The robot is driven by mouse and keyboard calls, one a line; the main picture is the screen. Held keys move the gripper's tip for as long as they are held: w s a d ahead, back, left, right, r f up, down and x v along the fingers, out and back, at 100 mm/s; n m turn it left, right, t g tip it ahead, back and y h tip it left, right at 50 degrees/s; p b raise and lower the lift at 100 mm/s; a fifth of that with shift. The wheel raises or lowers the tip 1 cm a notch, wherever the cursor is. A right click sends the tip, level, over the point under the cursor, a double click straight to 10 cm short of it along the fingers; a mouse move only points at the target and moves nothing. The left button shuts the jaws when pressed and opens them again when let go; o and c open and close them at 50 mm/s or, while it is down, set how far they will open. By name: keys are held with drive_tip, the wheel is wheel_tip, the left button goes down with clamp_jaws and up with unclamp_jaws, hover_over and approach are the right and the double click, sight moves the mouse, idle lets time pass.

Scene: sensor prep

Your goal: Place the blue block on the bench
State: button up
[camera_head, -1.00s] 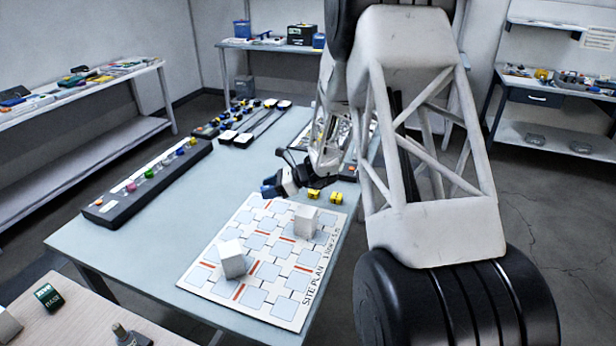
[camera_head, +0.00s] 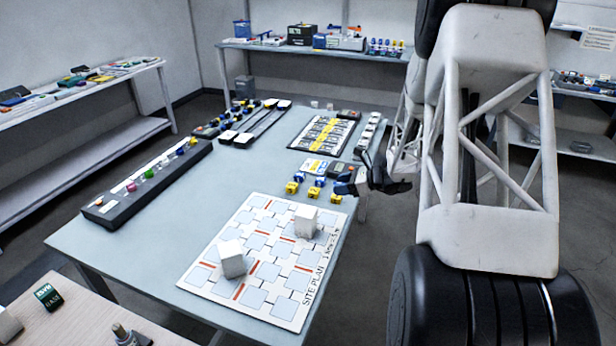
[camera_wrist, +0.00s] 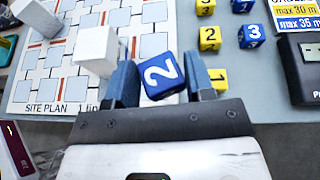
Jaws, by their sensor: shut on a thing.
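In the wrist view, a blue block (camera_wrist: 162,76) with a white 2 on its face sits slightly turned between the two fingers of my gripper (camera_wrist: 163,84). The gripper is shut on it. In the head view, my gripper (camera_head: 350,184) hangs near the right edge of the pale blue-grey bench (camera_head: 235,178), just behind the SITE PLAN board. The held block is hard to make out there. In the wrist view, other blue blocks marked 3 (camera_wrist: 251,36) and yellow blocks (camera_wrist: 209,38) sit on the bench beyond the gripper.
The SITE PLAN board (camera_head: 262,290) lies at the bench front with two white cubes (camera_head: 232,259) (camera_head: 305,221) on it. A black rack of coloured pieces (camera_head: 148,185) stands at the left. Printed cards and a dark meter (camera_head: 338,170) lie behind the blocks. The bench middle is clear.

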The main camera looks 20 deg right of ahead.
drive_tip(key=d+f, duration=0.1)
drive_tip(key=s+d+f, duration=0.1)
drive_tip(key=f, duration=0.2)
drive_tip(key=shift+s+d+f, duration=0.25)
drive_tip(key=shift+s+d, duration=0.05)
drive_tip(key=shift+d, duration=0.1)
drive_tip(key=shift+f, duration=0.6)
drive_tip(key=shift+c, duration=1.1)
drive_tip(key=shift+r+m, duration=0.1)
drive_tip(key=shift+m, duration=0.2)
drive_tip(key=shift+h, duration=0.3)
drive_tip(key=w+d, duration=0.2)
drive_tip(key=w, duration=0.3)
drive_tip(key=w+d+f, duration=0.1)
drive_tip(key=w+d, duration=0.1)
drive_tip(key=w, duration=0.2)
drive_tip(key=w+d, duration=0.2)
drive_tip(key=w, duration=0.3)
drive_tip(key=shift+w+d+f, duration=0.3)
drive_tip(key=shift+f, duration=1.75)
